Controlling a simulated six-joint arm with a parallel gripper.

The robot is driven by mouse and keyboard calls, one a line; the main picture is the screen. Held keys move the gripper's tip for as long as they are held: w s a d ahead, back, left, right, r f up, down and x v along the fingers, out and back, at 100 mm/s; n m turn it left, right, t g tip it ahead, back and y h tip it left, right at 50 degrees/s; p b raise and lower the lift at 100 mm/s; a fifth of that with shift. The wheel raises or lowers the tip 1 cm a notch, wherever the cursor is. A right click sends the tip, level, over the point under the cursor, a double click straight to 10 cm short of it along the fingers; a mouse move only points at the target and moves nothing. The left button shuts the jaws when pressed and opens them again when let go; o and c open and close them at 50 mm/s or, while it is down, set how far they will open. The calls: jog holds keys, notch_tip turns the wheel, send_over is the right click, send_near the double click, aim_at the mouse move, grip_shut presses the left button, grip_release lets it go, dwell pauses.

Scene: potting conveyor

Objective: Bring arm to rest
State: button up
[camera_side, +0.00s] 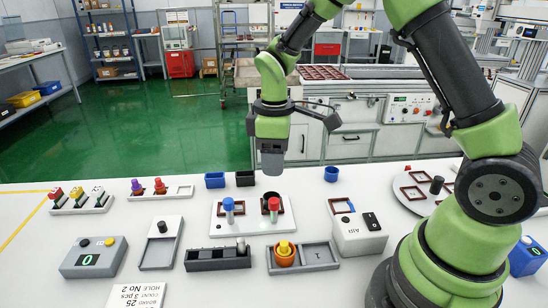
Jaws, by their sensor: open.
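My arm reaches in from the right and bends down over the white table. My gripper (271,165) points down above the back edge of the white plate (250,226), and I see nothing held in it. It hangs apart from the table, above a dark round piece on the plate. The fingertips are small and partly merge into one grey shape. On the plate stand a blue-topped post (228,207) and a red-topped post (273,205) beside brown square frames.
Blue (214,180) and black (245,178) bins and a blue cup (331,174) stand behind the plate. A round white table (410,199) holds brown frames.

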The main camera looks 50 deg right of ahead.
jog(key=s+a+r+m+t, duration=0.1)
jog(key=s+r+m+t, duration=0.1)
jog(key=s+r+m, duration=0.3)
jog(key=s+a+r+t, duration=0.1)
jog(key=s+r+t, duration=0.15)
jog(key=r, duration=0.55)
jog(key=s+a+r+m+t+y, duration=0.2)
jog(key=s+m, duration=0.3)
jog(key=s, duration=0.5)
jog(key=shift+r+m+t, duration=0.3)
jog(key=shift+r+t, duration=0.05)
jog(key=shift+r, duration=0.15)
